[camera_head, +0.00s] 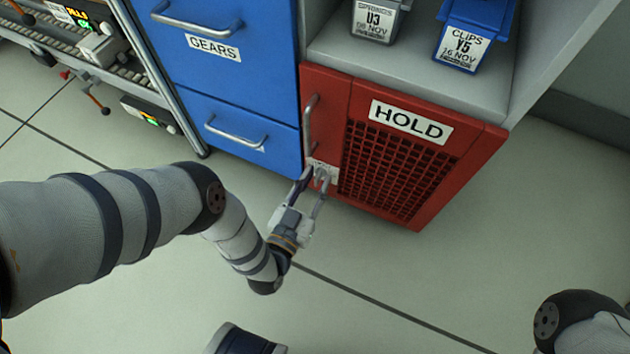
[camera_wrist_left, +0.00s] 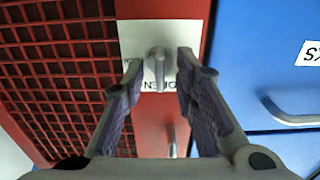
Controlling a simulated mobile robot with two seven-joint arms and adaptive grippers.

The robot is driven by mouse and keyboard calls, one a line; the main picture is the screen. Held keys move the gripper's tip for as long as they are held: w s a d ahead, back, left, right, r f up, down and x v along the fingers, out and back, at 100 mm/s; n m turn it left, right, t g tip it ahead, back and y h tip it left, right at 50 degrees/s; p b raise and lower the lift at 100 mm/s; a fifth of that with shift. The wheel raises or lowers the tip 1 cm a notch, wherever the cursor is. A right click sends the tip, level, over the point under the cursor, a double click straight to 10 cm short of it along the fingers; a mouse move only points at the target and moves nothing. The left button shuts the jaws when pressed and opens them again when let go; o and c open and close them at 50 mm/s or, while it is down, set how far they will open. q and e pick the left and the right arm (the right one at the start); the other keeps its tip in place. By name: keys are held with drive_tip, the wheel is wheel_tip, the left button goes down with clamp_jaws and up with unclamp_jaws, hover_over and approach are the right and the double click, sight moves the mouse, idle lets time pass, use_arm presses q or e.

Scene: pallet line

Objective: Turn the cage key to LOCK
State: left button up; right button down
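The red HOLD cage (camera_head: 420,135) stands low in the shelving unit, with a grille door. A pale plate (camera_head: 331,168) is at its lower left; the left wrist view shows upside-down lettering on it that seems to read OPEN. The grey key (camera_wrist_left: 158,66) sticks out from this plate. My left gripper (camera_head: 316,174) is at the plate. In the left wrist view its fingertips (camera_wrist_left: 160,63) stand on either side of the key, with a gap visible on each side. My right gripper is not in view; only part of my right arm shows at the lower right.
Blue drawers (camera_head: 236,70) with bar handles stand left of the cage, one labelled GEARS. A vertical handle (camera_head: 310,125) is on the cage above the plate. Blue and grey bins (camera_head: 470,38) sit on the shelf above. The floor in front is mostly clear.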

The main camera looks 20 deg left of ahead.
use_arm(q)
clamp_jaws()
drive_tip(key=shift+m, duration=0.4)
drive_tip(key=m, duration=0.3)
drive_tip(key=shift+d+p, duration=0.15)
drive_tip(key=shift+p, duration=0.15)
drive_tip(key=m, duration=0.3)
drive_tip(key=shift+d+m, duration=0.1)
drive_tip(key=shift+m, duration=0.3)
drive_tip(key=m, duration=0.5)
drive_tip(key=shift+f, duration=0.15)
drive_tip(key=m, duration=0.5)
drive_tip(key=shift+f, duration=0.1)
drive_tip(key=shift+m, duration=0.3)
